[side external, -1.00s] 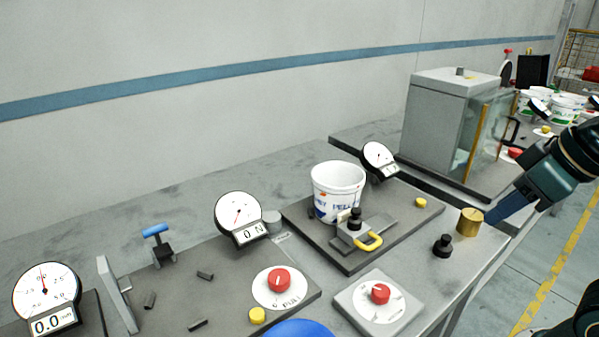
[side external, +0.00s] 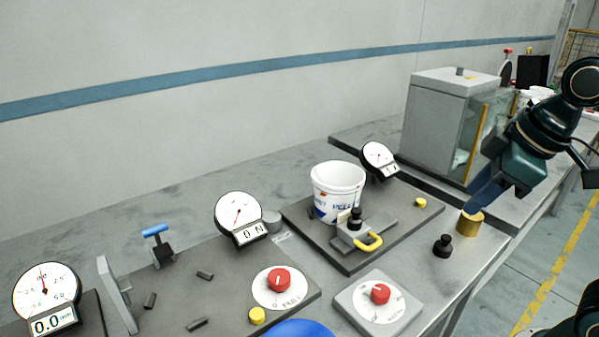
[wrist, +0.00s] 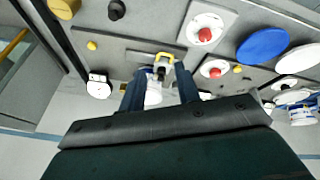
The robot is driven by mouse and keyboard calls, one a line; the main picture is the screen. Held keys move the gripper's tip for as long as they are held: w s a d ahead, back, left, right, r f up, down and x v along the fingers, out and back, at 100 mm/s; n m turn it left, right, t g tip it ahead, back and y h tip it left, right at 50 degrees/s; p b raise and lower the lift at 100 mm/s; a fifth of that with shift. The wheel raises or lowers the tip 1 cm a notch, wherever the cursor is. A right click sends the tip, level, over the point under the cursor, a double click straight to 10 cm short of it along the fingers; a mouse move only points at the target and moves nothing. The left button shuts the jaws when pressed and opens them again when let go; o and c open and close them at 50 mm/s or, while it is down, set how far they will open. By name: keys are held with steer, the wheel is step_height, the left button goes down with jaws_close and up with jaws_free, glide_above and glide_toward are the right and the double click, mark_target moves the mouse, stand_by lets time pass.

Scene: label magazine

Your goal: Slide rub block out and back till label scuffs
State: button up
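The white tub (side external: 338,194) with a printed label stands on a dark base plate (side external: 352,262). I cannot tell whether the block touches the label. My gripper (side external: 472,206) is to the right of the plate, its blue fingers overlapping the brass cylinder in the side view.
A brass cylinder (side external: 469,225) and a black knobbed weight (side external: 443,245) stand at the bench's right edge. A red-dial box (side external: 378,309) is in front of the plate. A round gauge (side external: 378,157) stands behind the plate, and a glass-fronted cabinet (side external: 437,115) behind right.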

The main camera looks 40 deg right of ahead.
mark_target(376, 243)
steer(key=w+a+f+n+g, duration=0.1)
steer(key=w+f+n, duration=0.1)
steer(key=w+n, duration=0.4)
steer(key=w+a+f+n+g, duration=0.1)
steer(key=w+a+f+n, duration=0.1)
steer(key=w+n, duration=0.4)
steer(key=shift+n, duration=0.5)
steer(key=shift+s+x, duration=0.15)
steer(key=shift+x, duration=3.25)
steer(key=shift+s+x, duration=0.15)
steer(key=shift+x, duration=3.25)
jaws_close()
